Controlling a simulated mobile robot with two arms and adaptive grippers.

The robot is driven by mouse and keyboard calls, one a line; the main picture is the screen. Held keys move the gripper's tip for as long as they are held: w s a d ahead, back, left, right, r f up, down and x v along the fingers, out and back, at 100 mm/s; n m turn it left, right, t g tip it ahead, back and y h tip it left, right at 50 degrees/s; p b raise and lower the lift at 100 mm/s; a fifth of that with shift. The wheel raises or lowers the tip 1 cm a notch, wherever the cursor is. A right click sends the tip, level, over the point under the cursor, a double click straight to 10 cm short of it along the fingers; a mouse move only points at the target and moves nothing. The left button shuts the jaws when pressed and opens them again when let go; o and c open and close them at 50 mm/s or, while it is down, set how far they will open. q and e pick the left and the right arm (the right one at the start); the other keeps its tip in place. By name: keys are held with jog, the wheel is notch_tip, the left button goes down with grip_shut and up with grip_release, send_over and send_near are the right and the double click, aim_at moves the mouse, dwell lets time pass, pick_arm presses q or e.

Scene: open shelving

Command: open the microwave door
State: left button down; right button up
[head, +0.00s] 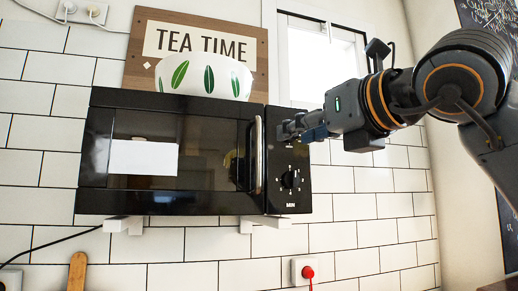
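The black microwave (172,205) sits on a white bracketed shelf against the tiled wall, its door (205,150) shut. A silvery vertical handle (256,155) runs along the door's right edge. A control panel with a dial (291,180) is to the right of the handle. My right gripper (284,131) comes in from the right, in front of the upper panel, just right of the handle. It looks apart from the handle, but I cannot tell the depth gap. Its fingers are seen side-on, so their opening is unclear. My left gripper is not in view.
A white bowl with green leaves (204,78) stands on top of the microwave, before a TEA TIME sign (150,25). White brackets (128,224) support it below. A wall socket with a red plug (306,271) is lower right. The space left of the microwave is clear.

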aim_at(260, 148)
jog(key=p+x, duration=0.5)
jog(key=x, duration=0.7)
jog(key=shift+w+a, duration=0.1)
jog(key=shift+a, duration=0.1)
jog(key=shift+w+a+f, duration=0.1)
jog(key=shift+w+a, duration=0.25)
jog(key=shift+w, duration=0.2)
grip_shut()
